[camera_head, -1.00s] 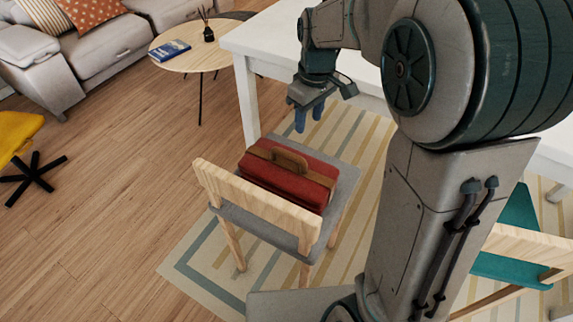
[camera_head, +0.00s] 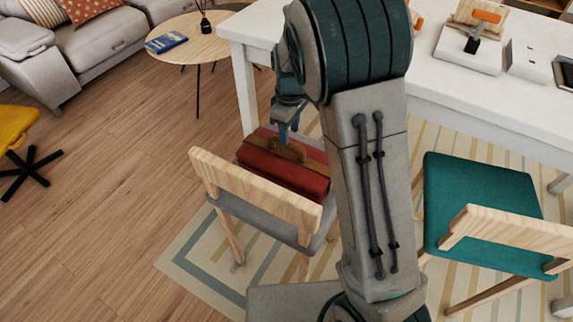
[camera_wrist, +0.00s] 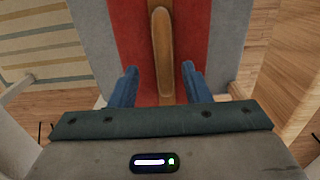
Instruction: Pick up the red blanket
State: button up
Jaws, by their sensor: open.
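The red blanket (camera_head: 262,166) is a folded bundle with a brown strap and handle (camera_head: 288,151). It lies on the grey seat of a wooden chair (camera_head: 262,203). It also shows in the wrist view (camera_wrist: 136,50), with the handle (camera_wrist: 162,50) running up the middle. My gripper (camera_head: 283,135) is above the blanket at the handle. In the wrist view my gripper (camera_wrist: 159,82) is open, with one blue finger on each side of the handle's near end. I cannot tell whether the fingers touch the blanket.
A white table (camera_head: 480,110) stands behind and right, holding several items. The chair's wooden back (camera_head: 250,192) rises on the near side. A teal chair (camera_head: 480,195) is at right. A round side table (camera_head: 190,45) and grey sofa (camera_head: 105,45) are back left.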

aim_at(287, 159)
jog(key=f, duration=0.5)
jog(key=shift+a, duration=0.3)
jog(key=shift+s, duration=0.1)
grip_shut()
jog(key=shift+r, duration=0.1)
dwell(0.8)
